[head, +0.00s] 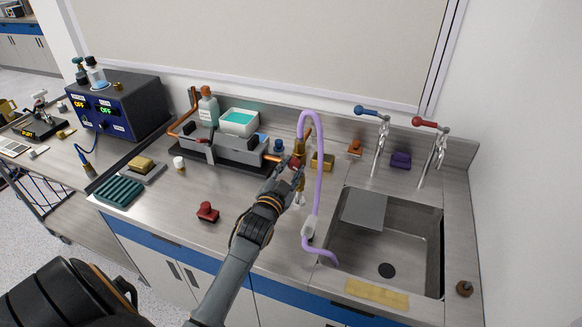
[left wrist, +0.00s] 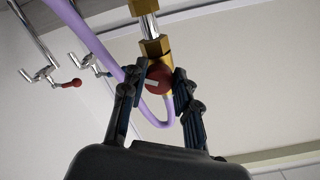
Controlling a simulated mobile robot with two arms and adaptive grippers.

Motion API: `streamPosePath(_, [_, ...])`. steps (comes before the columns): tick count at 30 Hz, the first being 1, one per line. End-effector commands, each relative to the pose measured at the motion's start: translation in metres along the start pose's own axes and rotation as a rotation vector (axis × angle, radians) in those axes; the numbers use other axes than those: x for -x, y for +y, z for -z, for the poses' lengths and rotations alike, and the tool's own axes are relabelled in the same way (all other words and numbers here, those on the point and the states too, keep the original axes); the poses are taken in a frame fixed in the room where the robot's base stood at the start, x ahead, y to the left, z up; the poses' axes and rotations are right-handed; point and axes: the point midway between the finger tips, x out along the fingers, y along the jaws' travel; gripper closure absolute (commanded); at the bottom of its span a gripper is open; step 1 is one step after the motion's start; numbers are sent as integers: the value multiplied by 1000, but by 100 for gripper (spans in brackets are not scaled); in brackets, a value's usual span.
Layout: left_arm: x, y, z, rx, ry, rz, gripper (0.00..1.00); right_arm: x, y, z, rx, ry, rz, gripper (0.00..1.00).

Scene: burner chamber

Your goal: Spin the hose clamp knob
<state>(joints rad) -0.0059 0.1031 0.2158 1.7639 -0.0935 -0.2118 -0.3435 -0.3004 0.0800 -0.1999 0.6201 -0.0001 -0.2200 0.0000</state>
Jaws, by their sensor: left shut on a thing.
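The red round knob (left wrist: 158,75) with a pale mark sits on a brass fitting (left wrist: 153,47) below a metal stem in the left wrist view. My left gripper (left wrist: 156,84) is shut on the knob, one dark finger on each side of it. In the head view, my left gripper (head: 292,173) reaches the fitting at the counter's back, and its fingers hide most of the knob. My right gripper is not in view.
The sink (head: 415,245) lies right of my left arm, with blue-handled (head: 378,140) and red-handled (head: 433,150) taps behind it. A burner apparatus (head: 225,150) stands left of the gripper. A red clamp-like piece (head: 207,212) lies on the counter's front, with clear room around it.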

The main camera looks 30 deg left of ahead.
Motion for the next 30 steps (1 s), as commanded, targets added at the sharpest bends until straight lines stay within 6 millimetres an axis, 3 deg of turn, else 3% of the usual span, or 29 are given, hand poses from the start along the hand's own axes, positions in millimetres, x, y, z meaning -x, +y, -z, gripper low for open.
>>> streamPosePath(9, [0, 1, 0, 115, -2, 0, 100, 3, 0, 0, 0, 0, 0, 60])
streamPosePath(25, [0, 1, -1, 134, -2, -1, 100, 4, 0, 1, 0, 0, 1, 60])
streamPosePath(26, [0, 1, -1, 134, -2, -1, 64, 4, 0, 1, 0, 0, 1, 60])
streamPosePath(28, [0, 1, -1, 134, -2, -1, 50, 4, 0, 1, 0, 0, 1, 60])
streamPosePath(30, [0, 1, -1, 134, -2, -1, 47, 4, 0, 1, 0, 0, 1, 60])
